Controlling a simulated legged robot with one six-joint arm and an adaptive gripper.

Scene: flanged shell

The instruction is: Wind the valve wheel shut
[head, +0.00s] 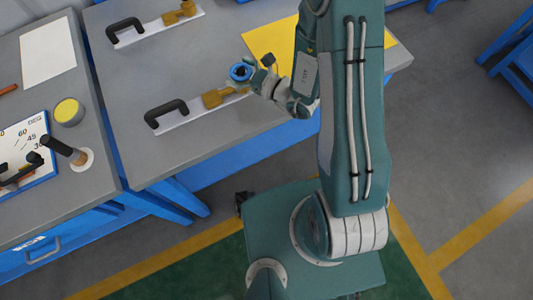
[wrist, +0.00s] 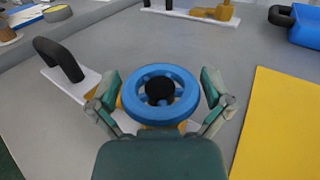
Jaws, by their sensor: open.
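The valve wheel (wrist: 190,100) is a blue ring with spokes and a black hub, seen from above in the wrist view. It also shows in the head view (head: 240,72), at the right end of the near white plate. Brass-coloured valve parts (head: 214,98) lie beside it on that plate. My gripper (wrist: 160,92) is open, with one green finger on each side of the wheel. Whether the fingers touch the rim is not clear. Part of the valve under the wheel is hidden.
A black handle (head: 166,112) rises from the near white plate (head: 190,120). A second handle-and-brass fixture (head: 180,12) stands farther back. A yellow sheet (head: 272,45) lies right of the wheel. A blue bin (wrist: 304,28) is at the far right. Grey table top between them is clear.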

